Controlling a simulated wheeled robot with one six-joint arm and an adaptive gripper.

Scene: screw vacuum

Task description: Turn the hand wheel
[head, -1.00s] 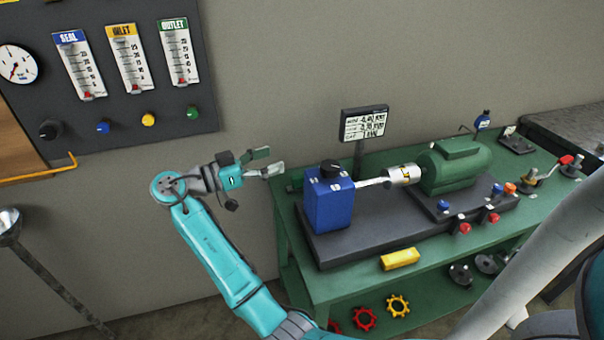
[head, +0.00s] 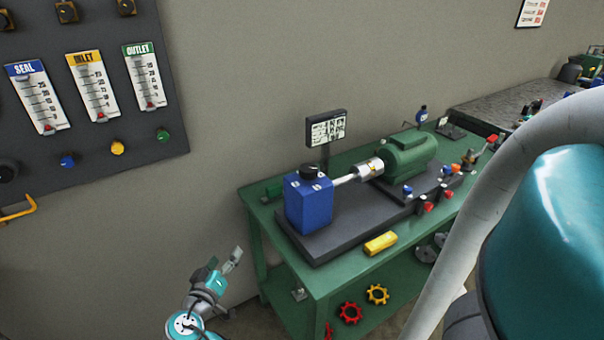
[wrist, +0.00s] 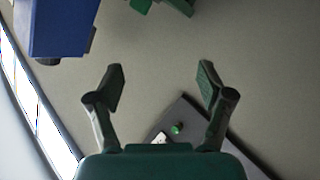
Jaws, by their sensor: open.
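Several wheels show on the low shelf of the green bench in the head view: a red hand wheel (head: 349,313), a yellow hand wheel (head: 377,294) and dark round wheels (head: 426,253). I cannot tell which one the task means. My gripper (head: 236,256) is in front of the wall, left of the bench and apart from every wheel. In the wrist view its two fingers (wrist: 161,70) are spread with nothing between them. No wheel shows clearly in the wrist view.
The green bench (head: 330,280) carries a blue block (head: 309,204), a green motor (head: 408,155) and a yellow box (head: 381,243). A dark gauge panel (head: 90,135) hangs on the wall at left. The wall between panel and bench is clear.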

